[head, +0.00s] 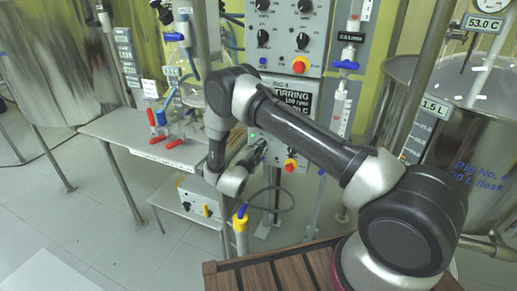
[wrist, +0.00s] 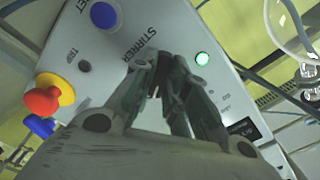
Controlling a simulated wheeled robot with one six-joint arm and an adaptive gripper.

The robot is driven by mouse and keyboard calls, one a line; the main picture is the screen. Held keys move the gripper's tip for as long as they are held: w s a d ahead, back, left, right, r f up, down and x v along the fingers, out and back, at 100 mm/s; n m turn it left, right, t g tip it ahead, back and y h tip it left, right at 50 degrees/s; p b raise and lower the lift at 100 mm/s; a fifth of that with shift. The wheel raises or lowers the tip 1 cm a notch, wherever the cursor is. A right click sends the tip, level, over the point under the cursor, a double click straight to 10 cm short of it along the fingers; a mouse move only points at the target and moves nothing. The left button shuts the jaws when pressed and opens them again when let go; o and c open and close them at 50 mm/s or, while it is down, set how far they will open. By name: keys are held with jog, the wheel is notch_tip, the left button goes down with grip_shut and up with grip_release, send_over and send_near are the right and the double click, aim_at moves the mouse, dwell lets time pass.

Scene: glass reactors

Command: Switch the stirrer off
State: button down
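The stirrer control panel (wrist: 100,60) fills much of the wrist view, tilted, with the word STIRRER beside my fingers. A green lamp (wrist: 202,58) on it is lit. My gripper (wrist: 165,68) is right at the panel, its fingertips close together over the middle of it. The fingers hide whatever control lies between or behind them, and I cannot tell whether they touch it. In the head view my gripper (head: 260,146) reaches the left part of the lower control box (head: 299,184), which is partly covered by my arm.
The panel also has a red and yellow stop button (wrist: 45,100), a blue button (wrist: 103,15) and a dark display (wrist: 244,128). In the head view, a bench (head: 130,133) with glassware and red-handled items is at left. A steel vessel (head: 478,150) is at right.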

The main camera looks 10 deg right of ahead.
jog(key=shift+n, duration=0.3)
jog(key=n, duration=1.1)
jog(key=shift+s, duration=0.1)
jog(key=shift+n, duration=0.3)
dwell(0.4)
jog(key=c, duration=1.4)
grip_release()
jog(key=v, duration=1.2)
